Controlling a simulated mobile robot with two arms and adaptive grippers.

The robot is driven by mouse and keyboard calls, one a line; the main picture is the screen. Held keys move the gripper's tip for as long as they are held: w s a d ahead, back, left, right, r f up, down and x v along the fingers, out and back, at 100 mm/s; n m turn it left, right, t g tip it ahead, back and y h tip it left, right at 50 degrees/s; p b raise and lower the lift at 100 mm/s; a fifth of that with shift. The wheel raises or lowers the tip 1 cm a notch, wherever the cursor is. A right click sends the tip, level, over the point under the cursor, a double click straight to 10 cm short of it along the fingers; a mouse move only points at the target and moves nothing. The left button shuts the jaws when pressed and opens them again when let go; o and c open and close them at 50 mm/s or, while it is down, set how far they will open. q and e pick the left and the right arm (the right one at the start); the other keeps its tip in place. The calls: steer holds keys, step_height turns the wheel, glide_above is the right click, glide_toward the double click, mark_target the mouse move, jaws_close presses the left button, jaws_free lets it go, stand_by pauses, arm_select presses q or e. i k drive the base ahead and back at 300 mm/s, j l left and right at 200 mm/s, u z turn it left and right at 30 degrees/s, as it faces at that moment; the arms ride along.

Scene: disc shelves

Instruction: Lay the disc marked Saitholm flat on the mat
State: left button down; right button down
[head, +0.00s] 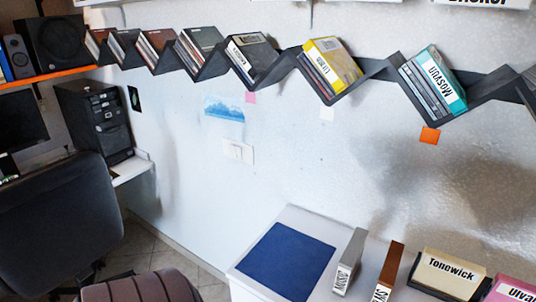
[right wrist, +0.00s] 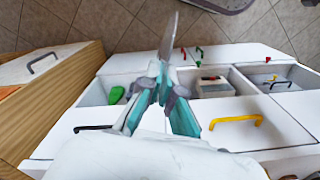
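The blue mat (head: 285,262) lies flat and bare on top of a white cabinet in the head view. I cannot read Saitholm on anything in view. Several cases lean in the dark zigzag wall shelf (head: 374,69); a yellow one (head: 333,61) has a label too small to read, and a teal one (head: 443,82) seems to read Mosvun. My right gripper (right wrist: 162,73) has its teal fingers drawn together towards the tips in the right wrist view. A thin grey piece (right wrist: 169,36) stands out beyond them; I cannot tell whether it is held. My left gripper is not in view.
Right of the mat stand a grey case (head: 350,261), a brown case (head: 388,270), a Tonewick box (head: 448,272) and a pink box (head: 512,289). A dark chair (head: 60,215) stands left. The right wrist view shows open drawers and a yellow handle (right wrist: 236,120).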

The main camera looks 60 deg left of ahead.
mark_target(283, 258)
steer(key=k+j, duration=0.1)
steer(key=j, duration=0.45)
steer(key=k+j, duration=0.1)
steer(key=j, duration=0.4)
steer(key=k+j, duration=0.1)
steer(key=j, duration=0.45)
steer(key=k+j, duration=0.1)
steer(key=j, duration=0.45)
steer(key=k+j, duration=0.1)
steer(key=j, duration=0.45)
steer(key=k+l+u, duration=0.05)
